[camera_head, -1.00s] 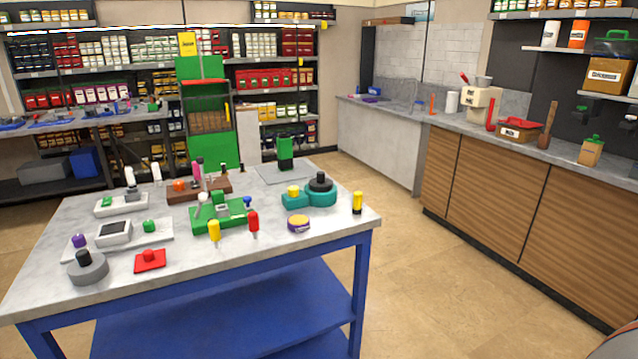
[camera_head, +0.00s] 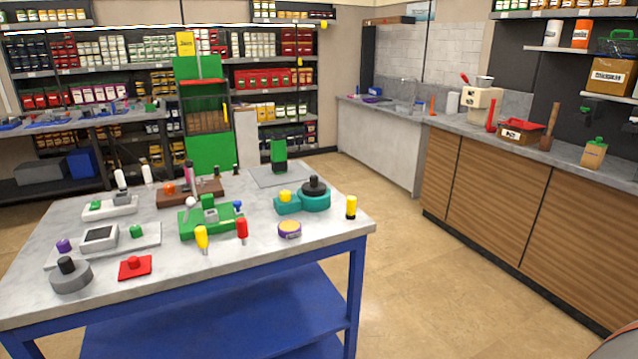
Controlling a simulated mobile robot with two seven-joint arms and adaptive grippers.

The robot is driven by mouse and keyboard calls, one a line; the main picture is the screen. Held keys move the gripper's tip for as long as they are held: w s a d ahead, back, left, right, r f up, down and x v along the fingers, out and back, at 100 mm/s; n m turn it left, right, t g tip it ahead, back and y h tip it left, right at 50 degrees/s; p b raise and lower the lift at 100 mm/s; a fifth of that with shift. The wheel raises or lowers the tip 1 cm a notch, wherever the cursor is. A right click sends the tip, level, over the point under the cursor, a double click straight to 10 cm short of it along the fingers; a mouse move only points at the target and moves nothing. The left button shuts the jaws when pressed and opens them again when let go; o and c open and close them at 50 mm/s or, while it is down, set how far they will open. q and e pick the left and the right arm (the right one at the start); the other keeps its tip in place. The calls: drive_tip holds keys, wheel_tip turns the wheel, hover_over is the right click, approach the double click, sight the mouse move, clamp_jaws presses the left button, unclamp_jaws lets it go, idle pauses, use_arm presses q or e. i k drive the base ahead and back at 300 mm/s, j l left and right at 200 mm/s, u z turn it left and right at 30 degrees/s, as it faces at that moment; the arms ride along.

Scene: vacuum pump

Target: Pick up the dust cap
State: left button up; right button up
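I cannot tell for sure which piece is the dust cap. On the grey worktable (camera_head: 330,222) candidates are a red square piece with a knob (camera_head: 135,267) near the front left edge and a flat purple-and-tan round piece (camera_head: 289,229) near the front right edge. A small purple knob (camera_head: 63,245) and a small green knob (camera_head: 136,231) sit on a pale plate at the left. A teal pump-like unit (camera_head: 315,201) with a black top stands at the right. Neither of my grippers is in view.
A grey disc with a black knob (camera_head: 70,276), a green fixture (camera_head: 208,222), and yellow (camera_head: 201,238) and red (camera_head: 242,231) handled tools crowd the tabletop. Open floor (camera_head: 450,290) lies between the table and the wooden cabinets (camera_head: 490,190) at the right.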

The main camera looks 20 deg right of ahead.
sight(314, 187)
drive_tip(key=i+l, duration=0.15)
drive_tip(key=l, duration=0.35)
drive_tip(key=i+l, duration=0.1)
drive_tip(key=l, duration=0.35)
drive_tip(key=i+l, duration=0.15)
drive_tip(key=l, duration=0.35)
drive_tip(key=i+l, duration=0.15)
drive_tip(key=l, duration=0.3)
drive_tip(key=i+l+u, duration=0.1)
drive_tip(key=l, duration=0.4)
drive_tip(key=i+l, duration=0.15)
drive_tip(key=l, duration=0.3)
drive_tip(key=i+l, duration=0.1)
drive_tip(key=l, duration=0.4)
drive_tip(key=i+l, duration=0.15)
drive_tip(key=l, duration=0.35)
